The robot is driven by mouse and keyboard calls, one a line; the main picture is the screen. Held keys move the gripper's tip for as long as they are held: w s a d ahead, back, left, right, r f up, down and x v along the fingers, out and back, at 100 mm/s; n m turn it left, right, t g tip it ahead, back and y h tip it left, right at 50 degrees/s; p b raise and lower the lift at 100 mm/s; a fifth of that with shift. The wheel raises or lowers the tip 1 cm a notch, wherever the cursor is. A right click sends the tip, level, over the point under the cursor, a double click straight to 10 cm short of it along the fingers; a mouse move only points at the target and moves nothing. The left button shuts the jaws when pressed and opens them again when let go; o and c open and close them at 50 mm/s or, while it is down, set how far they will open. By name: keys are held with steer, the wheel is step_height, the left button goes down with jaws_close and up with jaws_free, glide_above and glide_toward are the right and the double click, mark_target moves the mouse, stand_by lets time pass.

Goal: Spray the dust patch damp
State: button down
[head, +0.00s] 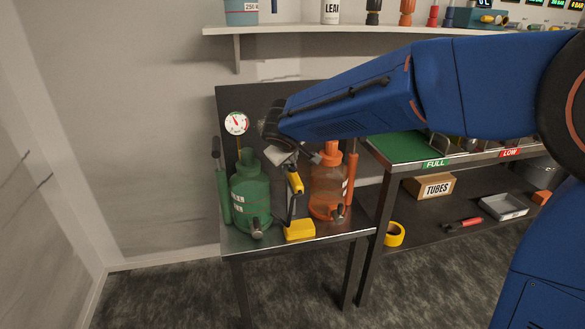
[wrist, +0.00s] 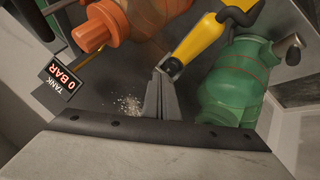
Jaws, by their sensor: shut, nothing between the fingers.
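A pale, speckled dust patch (wrist: 130,104) lies on a dark surface in the wrist view, just left of my gripper's fingers. I cannot make it out in the head view. My gripper (wrist: 160,75) is shut and empty. In the head view, my gripper (head: 292,163) is above the small bench, between a green tank (head: 250,190) and an orange tank (head: 327,188). A yellow-handled tool (head: 295,182) stands upright on a yellow base (head: 300,230) just below it. The yellow handle (wrist: 198,45) looks close to the fingertips in the wrist view; contact is unclear.
A round gauge (head: 236,123) is at the dark backboard. A tank display (wrist: 62,78) reads 0 BAR. A wall shelf (head: 300,29) is above. The right-hand bench holds a TUBES box (head: 430,187), yellow tape (head: 394,235) and a grey tray (head: 503,207). Floor in front is clear.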

steer(key=shift+r, duration=0.15)
steer(key=shift+r, duration=2.95)
stand_by(0.6)
glide_above(292, 172)
steer(key=shift+s+f, duration=0.15)
steer(key=shift+f, duration=2.9)
steer(key=shift+f, duration=0.6)
stand_by(0.6)
